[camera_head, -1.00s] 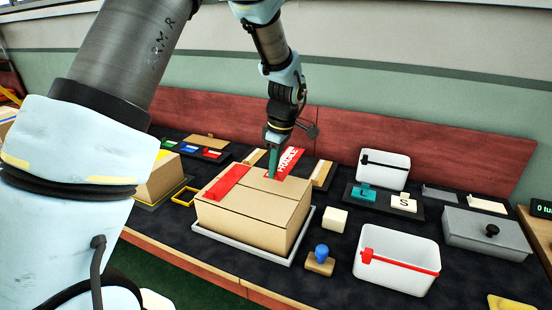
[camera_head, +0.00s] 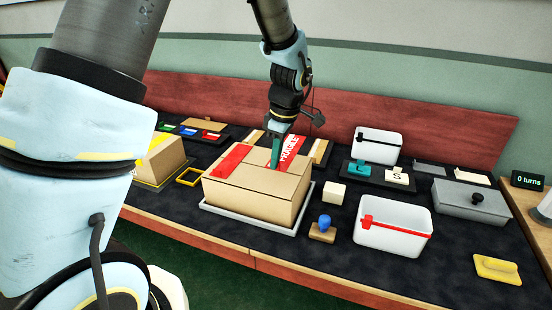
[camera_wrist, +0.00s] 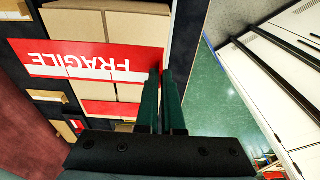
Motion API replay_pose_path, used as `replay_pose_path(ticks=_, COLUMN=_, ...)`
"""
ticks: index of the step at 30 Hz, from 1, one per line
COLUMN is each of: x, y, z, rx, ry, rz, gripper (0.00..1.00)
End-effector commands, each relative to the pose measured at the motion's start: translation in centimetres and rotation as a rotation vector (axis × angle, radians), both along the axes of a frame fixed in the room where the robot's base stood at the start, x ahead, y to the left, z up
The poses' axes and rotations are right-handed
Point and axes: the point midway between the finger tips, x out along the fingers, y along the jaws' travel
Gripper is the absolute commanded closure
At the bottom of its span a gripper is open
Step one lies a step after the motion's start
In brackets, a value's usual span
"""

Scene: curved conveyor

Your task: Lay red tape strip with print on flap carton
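The flap carton (camera_head: 255,205) is a brown box on a grey tray, and its top also shows in the wrist view (camera_wrist: 92,22). The red strip printed FRAGILE (camera_head: 290,147) is over the back right of its top and crosses it in the wrist view (camera_wrist: 90,62). My gripper (camera_head: 275,162) points down at the strip's near end. In the wrist view its green fingers (camera_wrist: 160,75) are close together at the strip's end and appear shut on it. I cannot tell whether the strip touches the carton. A plain red strip (camera_head: 230,160) lies across the carton's left part.
A cream cube (camera_head: 334,193) and a blue-knobbed stamp (camera_head: 323,228) stand right of the carton. A white bin with a red band (camera_head: 390,240), another white bin (camera_head: 377,145) and a grey lidded box (camera_head: 470,202) are further right. A second carton (camera_head: 160,160) is left.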

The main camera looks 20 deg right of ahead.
Motion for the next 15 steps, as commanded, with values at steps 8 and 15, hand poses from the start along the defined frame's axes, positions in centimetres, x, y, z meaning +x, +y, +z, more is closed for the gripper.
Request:
replay_pose_path(ticks=8, x=0.0, y=0.0, z=-1.6, rx=0.001, ry=0.001, rz=0.0, gripper=1.0)
replay_pose_path(ticks=15, x=-0.1, y=0.0, z=-3.0, rx=0.001, ry=0.002, rz=-0.001, gripper=1.0)
